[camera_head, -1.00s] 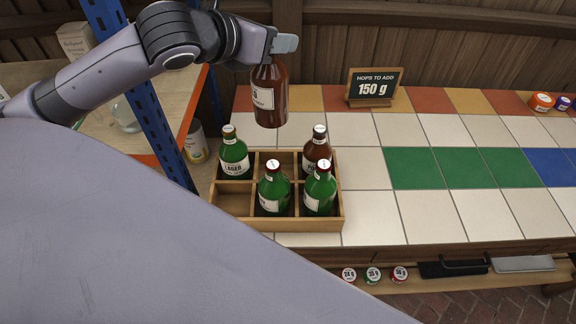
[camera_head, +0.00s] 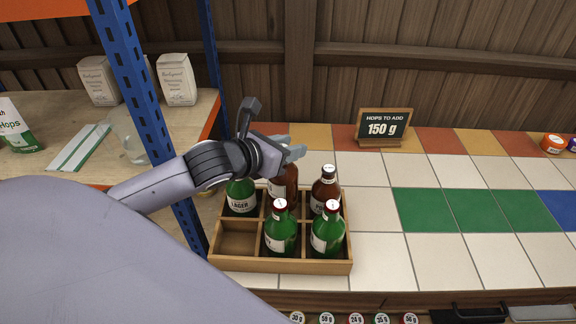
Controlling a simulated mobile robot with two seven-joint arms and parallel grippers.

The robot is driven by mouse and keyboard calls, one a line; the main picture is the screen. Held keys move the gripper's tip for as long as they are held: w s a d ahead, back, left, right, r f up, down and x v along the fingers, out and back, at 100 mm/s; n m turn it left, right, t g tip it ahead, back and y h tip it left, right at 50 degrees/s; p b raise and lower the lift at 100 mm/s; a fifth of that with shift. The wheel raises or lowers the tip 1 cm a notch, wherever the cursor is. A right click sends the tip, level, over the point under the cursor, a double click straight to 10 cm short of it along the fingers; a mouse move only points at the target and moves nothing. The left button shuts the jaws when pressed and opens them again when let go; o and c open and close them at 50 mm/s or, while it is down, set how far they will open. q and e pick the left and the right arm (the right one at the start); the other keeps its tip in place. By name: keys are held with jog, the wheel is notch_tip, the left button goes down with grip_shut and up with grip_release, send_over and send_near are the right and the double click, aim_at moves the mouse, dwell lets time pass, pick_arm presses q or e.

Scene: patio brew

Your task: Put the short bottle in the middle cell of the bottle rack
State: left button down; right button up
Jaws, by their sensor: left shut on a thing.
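The wooden bottle rack (camera_head: 233,264) stands on the tiled counter, with two rows of cells. My left gripper (camera_head: 291,155) is shut on a brown bottle (camera_head: 286,180) at its top. The bottle is upright at the back middle cell, its lower part hidden behind a green bottle (camera_head: 280,233) in the front middle cell. I cannot tell whether it touches the cell floor. A green lager bottle (camera_head: 241,197) is in the back left cell, another brown bottle (camera_head: 324,190) in the back right, and a green bottle (camera_head: 327,232) in the front right. The front left cell is empty. My right gripper is not in view.
A blue shelf post (camera_head: 140,95) stands close left of the rack. A sign reading 150 g (camera_head: 383,127) stands at the back of the counter. The tiles right of the rack are clear. Several numbered caps (camera_head: 355,318) lie below the counter's front edge.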

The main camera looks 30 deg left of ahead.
pick_arm(q)
jog(key=shift+f, duration=2.35)
jog(key=shift+f+b, duration=0.15)
jog(key=shift+b, duration=0.15)
jog(key=c, duration=0.7)
grip_release()
jog(key=shift+c, duration=0.2)
jog(key=shift+s, duration=0.1)
jog(key=v, duration=1.1)
jog(key=shift+s+r, duration=0.25)
jog(key=shift+s, duration=0.1)
